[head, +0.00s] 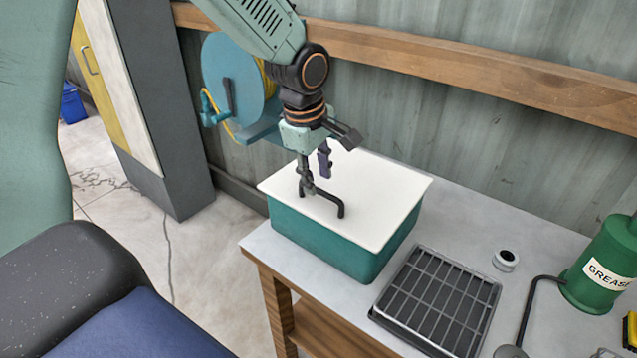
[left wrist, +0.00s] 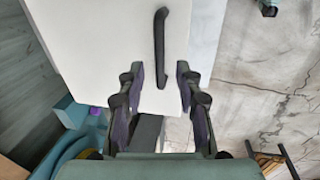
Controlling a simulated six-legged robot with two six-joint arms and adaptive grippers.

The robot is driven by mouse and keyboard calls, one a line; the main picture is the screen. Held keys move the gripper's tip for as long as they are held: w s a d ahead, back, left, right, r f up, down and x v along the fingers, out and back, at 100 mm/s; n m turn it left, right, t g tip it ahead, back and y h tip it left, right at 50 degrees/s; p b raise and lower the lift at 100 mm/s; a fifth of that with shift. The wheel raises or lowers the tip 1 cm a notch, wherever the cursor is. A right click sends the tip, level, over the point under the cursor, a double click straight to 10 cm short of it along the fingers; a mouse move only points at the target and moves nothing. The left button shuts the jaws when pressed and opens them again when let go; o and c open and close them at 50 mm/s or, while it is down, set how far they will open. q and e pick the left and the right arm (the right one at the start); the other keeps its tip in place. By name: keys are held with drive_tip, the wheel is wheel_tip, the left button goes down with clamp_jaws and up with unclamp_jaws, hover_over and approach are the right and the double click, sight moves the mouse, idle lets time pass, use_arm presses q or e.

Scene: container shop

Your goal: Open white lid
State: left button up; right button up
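The white lid (head: 375,185) lies flat on a teal box (head: 325,240) on the workbench. A dark bar handle (head: 325,196) stands on the lid. My left gripper (head: 314,174) is over the lid, pointing down, with its fingers spread and nothing between them. In the head view one finger overlaps the handle's left end; I cannot tell whether they touch. In the left wrist view the white lid (left wrist: 95,45) and the handle (left wrist: 160,45) show beyond the open left gripper (left wrist: 158,78), with the handle in line with the gap. My right gripper is not in view.
On the workbench (head: 455,205), a black grated tray (head: 440,300) is right of the box. A small dark-and-white ring (head: 506,259) and a green grease can (head: 603,265) stand farther right. A blue hose reel (head: 232,80) is behind my left arm. A wooden rail (head: 480,75) crosses the wall.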

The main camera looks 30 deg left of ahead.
use_arm(q)
drive_tip(key=shift+w+f, duration=0.15)
drive_tip(key=shift+f, duration=0.8)
drive_tip(key=shift+d+f, duration=0.2)
drive_tip(key=shift+d, duration=0.15)
drive_tip(key=shift+w+a+f, duration=0.1)
drive_tip(key=shift+a, duration=0.25)
drive_tip(key=shift+c, duration=1.2)
drive_tip(key=shift+d, duration=0.2)
clamp_jaws()
